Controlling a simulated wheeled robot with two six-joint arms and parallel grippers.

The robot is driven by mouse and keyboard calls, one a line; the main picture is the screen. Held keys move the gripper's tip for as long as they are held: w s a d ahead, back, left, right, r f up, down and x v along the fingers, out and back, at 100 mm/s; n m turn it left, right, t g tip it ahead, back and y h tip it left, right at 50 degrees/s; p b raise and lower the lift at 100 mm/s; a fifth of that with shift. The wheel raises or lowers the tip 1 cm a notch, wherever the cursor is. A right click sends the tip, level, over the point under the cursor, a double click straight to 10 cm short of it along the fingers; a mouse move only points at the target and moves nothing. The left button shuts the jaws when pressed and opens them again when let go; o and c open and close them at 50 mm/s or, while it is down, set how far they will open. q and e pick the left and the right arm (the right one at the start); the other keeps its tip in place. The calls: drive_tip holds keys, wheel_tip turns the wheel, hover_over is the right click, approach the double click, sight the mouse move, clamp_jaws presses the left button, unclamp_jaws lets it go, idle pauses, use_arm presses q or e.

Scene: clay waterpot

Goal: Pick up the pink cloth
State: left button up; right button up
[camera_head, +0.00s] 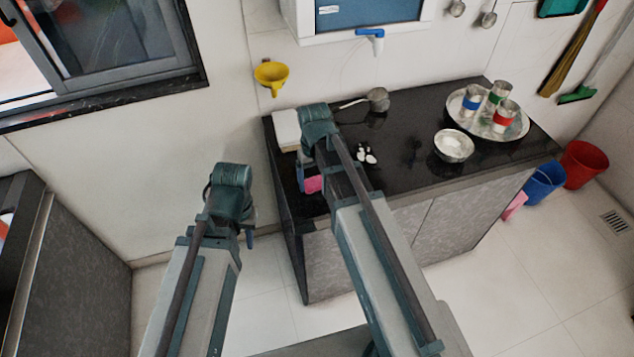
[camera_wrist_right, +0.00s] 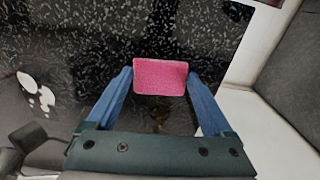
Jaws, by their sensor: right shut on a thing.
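The pink cloth (camera_wrist_right: 160,77) is a small, flat pink rectangle over the black speckled counter. In the head view it (camera_head: 314,185) shows beside my right gripper, at the counter's left end. My right gripper (camera_wrist_right: 159,74) has its blue fingers on both sides of the cloth and is shut on it. The cloth's height above the counter is hard to tell. My left gripper (camera_head: 249,238) is off the counter, to its left and over the floor. Its fingers are mostly hidden behind its wrist, so their opening cannot be seen.
The black counter (camera_head: 400,165) also holds a white block (camera_head: 286,128), a ladle-like pot (camera_head: 378,98), white spots (camera_head: 366,154), a bowl (camera_head: 454,146) and a steel tray (camera_head: 520,126) with three cups. Blue (camera_head: 545,183) and red (camera_head: 585,164) buckets stand at right.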

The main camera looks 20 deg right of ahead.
sight(315, 183)
drive_tip(key=shift+r+p, duration=0.75)
wheel_tip(315, 183, up, 3)
drive_tip(key=p, duration=0.3)
drive_tip(key=shift+s+a+f+b, duration=0.2)
drive_tip(key=shift+s+a, duration=0.2)
drive_tip(key=shift+s, duration=0.15)
drive_tip(key=shift+s+a+f+b, duration=0.1)
drive_tip(key=shift+s+a+b, duration=0.05)
drive_tip(key=shift+s+a, duration=0.35)
drive_tip(key=s+a+r+p, duration=0.1)
drive_tip(key=s+a, duration=0.8)
drive_tip(key=s, duration=0.1)
drive_tip(key=shift+w+r, duration=0.1)
